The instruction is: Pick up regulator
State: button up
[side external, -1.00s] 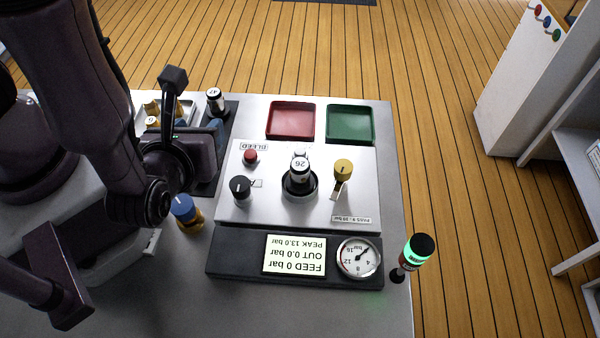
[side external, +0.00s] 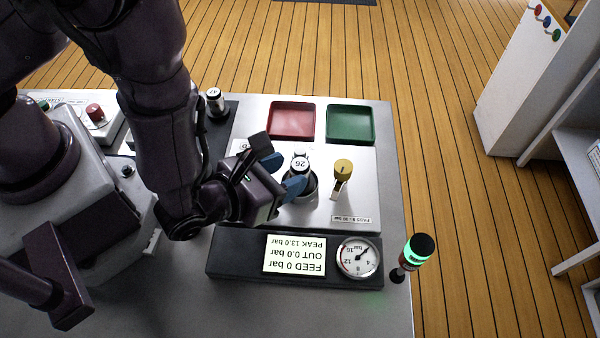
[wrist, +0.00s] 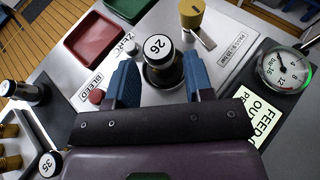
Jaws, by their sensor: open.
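The regulator, a black cylinder with a white cap marked 26 (side external: 300,164), stands upright in a dark round socket on the silver panel (side external: 358,190). It also shows in the wrist view (wrist: 158,46). My gripper (side external: 283,175) is open, with its blue fingertips just left of the regulator in the side view. In the wrist view its two fingers (wrist: 160,64) lie either side of the regulator's line, with a gap between them. I cannot tell whether either finger touches it. The socket's left part is hidden by my gripper in the side view.
A yellow knob with a lever (side external: 342,168) stands close right of the regulator. Red (side external: 292,121) and green (side external: 350,123) trays lie behind the panel. A display (side external: 295,255) reads feed 0 bar, out 0.0 bar, beside a round gauge (side external: 358,258). Another capped cylinder (side external: 214,102) stands back left.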

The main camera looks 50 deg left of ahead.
aim_at(306, 166)
jog(key=shift+x, duration=2.75)
jog(key=c, duration=0.9)
